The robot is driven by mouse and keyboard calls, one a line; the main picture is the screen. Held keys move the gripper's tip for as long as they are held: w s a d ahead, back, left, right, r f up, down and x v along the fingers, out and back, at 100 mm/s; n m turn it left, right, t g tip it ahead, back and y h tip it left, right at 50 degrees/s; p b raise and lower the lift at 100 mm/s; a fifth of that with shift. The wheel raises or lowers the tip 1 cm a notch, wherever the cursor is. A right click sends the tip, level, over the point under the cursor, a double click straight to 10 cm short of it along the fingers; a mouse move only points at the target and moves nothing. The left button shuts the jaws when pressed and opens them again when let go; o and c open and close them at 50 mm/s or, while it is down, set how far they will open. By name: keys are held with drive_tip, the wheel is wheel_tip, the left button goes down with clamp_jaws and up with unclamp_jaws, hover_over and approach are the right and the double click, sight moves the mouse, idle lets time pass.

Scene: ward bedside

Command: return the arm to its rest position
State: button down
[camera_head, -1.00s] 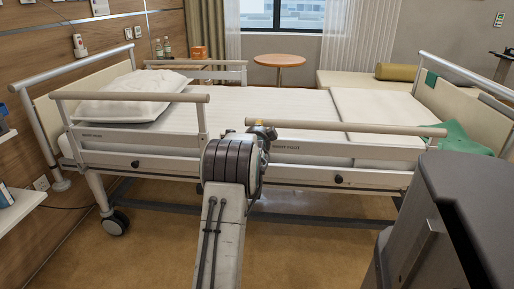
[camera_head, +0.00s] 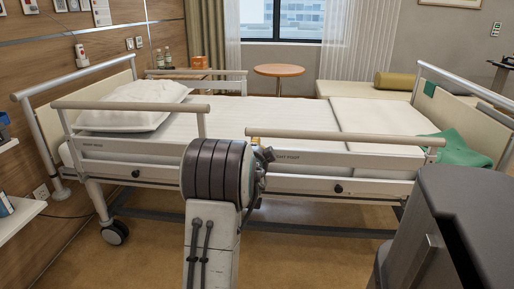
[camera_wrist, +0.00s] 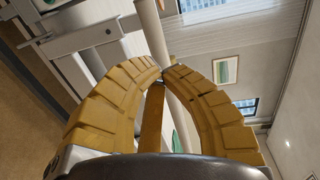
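My arm (camera_head: 214,176) rises at the bottom middle of the head view, in front of the near side of the bed. My gripper (camera_wrist: 164,72) fills the middle of the wrist view. In the head view the gripper is mostly hidden behind my arm.
The bed (camera_head: 270,115) lies across the view, with a raised near rail (camera_head: 340,137), a white pillow (camera_head: 150,92) and a green cloth (camera_head: 460,148). A round table (camera_head: 280,70) stands behind it. Bare floor (camera_head: 160,250) shows at lower left.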

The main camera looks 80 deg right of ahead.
drive_tip(key=shift+a, duration=0.3)
drive_tip(key=shift+r, duration=0.1)
